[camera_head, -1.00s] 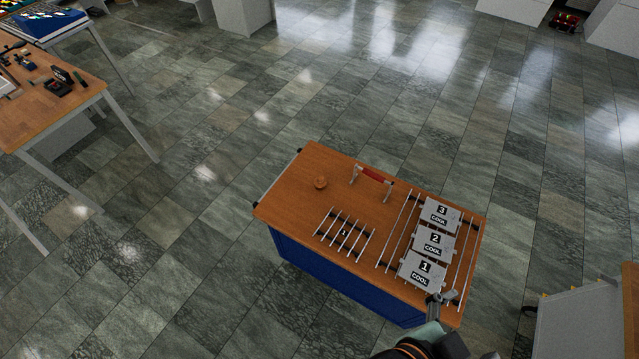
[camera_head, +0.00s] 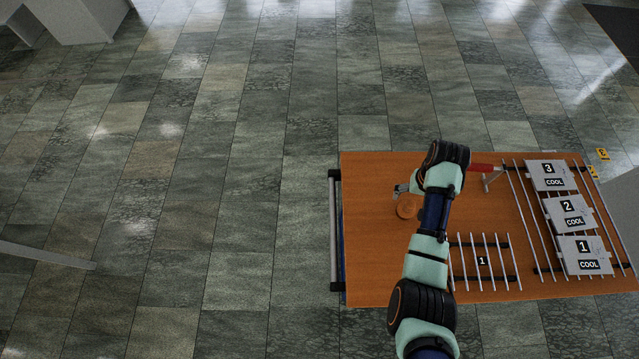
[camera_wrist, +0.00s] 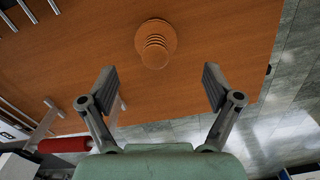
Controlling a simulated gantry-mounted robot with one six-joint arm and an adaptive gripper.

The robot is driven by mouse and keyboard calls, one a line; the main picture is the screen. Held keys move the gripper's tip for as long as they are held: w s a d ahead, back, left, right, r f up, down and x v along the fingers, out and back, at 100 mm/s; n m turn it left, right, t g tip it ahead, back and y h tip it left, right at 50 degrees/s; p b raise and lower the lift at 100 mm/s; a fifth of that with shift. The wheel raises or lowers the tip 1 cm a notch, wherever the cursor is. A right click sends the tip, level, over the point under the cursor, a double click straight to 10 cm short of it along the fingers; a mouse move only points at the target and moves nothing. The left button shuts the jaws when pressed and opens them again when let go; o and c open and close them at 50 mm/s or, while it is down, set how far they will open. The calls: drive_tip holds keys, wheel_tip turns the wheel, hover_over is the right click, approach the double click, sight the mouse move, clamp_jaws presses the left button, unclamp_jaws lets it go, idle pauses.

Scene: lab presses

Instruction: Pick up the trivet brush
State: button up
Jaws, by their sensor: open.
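A round wooden piece (camera_head: 407,207) with a ridged knob, seemingly the trivet brush, stands on the wooden bench top (camera_head: 370,265). It also shows at the top middle of the wrist view (camera_wrist: 155,42), knob toward the camera. My gripper (camera_wrist: 160,80) is open and empty, its two fingers spread wide. In the wrist view the brush lies beyond the fingertips, between their lines and apart from both. In the head view my arm hides most of the gripper, beside the brush.
A red handle (camera_head: 481,168) on metal legs stands close by, partly behind my arm; it shows at lower left in the wrist view (camera_wrist: 65,145). A small rod rack (camera_head: 481,261) marked 1 lies near the front. Plates (camera_head: 581,254) marked 1 to 3 and COOL sit at right on rods.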

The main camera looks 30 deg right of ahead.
sight(414, 205)
drive_tip(key=shift+s+f, duration=0.1)
drive_tip(key=shift+s+d+f, duration=0.15)
drive_tip(key=shift+s+f, duration=0.1)
drive_tip(key=shift+f, duration=0.4)
drive_tip(key=shift+s+d+f, duration=0.15)
drive_tip(key=shift+s+f, duration=0.1)
drive_tip(key=shift+f, duration=0.35)
drive_tip(key=f, duration=0.1)
drive_tip(key=f+b, duration=0.1)
drive_tip(key=f, duration=0.1)
drive_tip(key=f+b, duration=0.1)
drive_tip(key=f, duration=0.1)
drive_tip(key=shift+w+a+f, duration=0.2)
drive_tip(key=shift+w, duration=0.1)
drive_tip(key=c, duration=1.3)
